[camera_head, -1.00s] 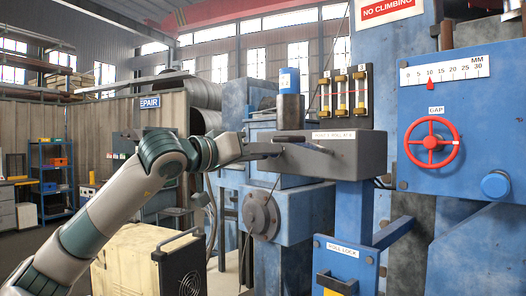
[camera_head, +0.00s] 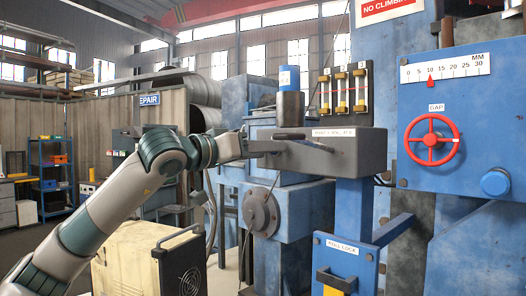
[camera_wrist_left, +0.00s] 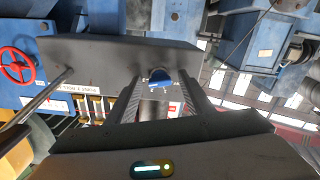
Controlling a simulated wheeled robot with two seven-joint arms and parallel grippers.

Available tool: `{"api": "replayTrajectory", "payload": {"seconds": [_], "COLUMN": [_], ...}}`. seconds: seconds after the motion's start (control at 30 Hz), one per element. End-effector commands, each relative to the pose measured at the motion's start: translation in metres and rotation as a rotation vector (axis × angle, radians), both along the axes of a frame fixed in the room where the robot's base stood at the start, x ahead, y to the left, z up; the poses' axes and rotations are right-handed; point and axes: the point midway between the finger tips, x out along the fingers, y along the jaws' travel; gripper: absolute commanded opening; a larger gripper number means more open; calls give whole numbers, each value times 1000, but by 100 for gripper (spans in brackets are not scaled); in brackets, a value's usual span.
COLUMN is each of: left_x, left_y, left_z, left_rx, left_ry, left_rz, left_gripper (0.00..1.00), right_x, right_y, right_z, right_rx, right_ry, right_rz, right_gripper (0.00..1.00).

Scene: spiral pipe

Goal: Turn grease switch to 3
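In the head view, my left gripper (camera_head: 285,147) reaches along the grey box (camera_head: 355,155), and the knob is hidden. My right gripper is not in view.
Three sight glasses (camera_head: 343,90) numbered 1 to 3 stand above the box. A red handwheel (camera_head: 432,141) and a gap scale (camera_head: 445,70) are on the blue panel at right. A beige cabinet (camera_head: 135,262) is below my arm.

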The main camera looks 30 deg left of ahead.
Motion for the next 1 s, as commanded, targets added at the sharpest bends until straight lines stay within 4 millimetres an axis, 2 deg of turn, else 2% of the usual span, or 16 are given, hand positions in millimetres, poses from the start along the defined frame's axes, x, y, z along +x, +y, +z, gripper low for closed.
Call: {"api": "replayTrajectory", "payload": {"seconds": [0.27,0.47,0.63,0.8,1.0], "left_x": [-8,-28,-57,-90,-127], "left_y": [3,11,20,32,45], "left_z": [0,-1,-2,-2,-1], "left_rx": [-1,0,1,0,-1], "left_ry": [-3,-4,-4,-4,-2], "left_rz": [1,2,3,3,3], "left_gripper": [47,47,47,47,47], "right_x": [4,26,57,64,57], "right_y": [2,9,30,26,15], "right_z": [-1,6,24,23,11], "right_rx": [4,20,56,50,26], "right_ry": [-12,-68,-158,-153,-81], "right_rz": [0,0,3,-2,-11], "right_gripper": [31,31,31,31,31]}}
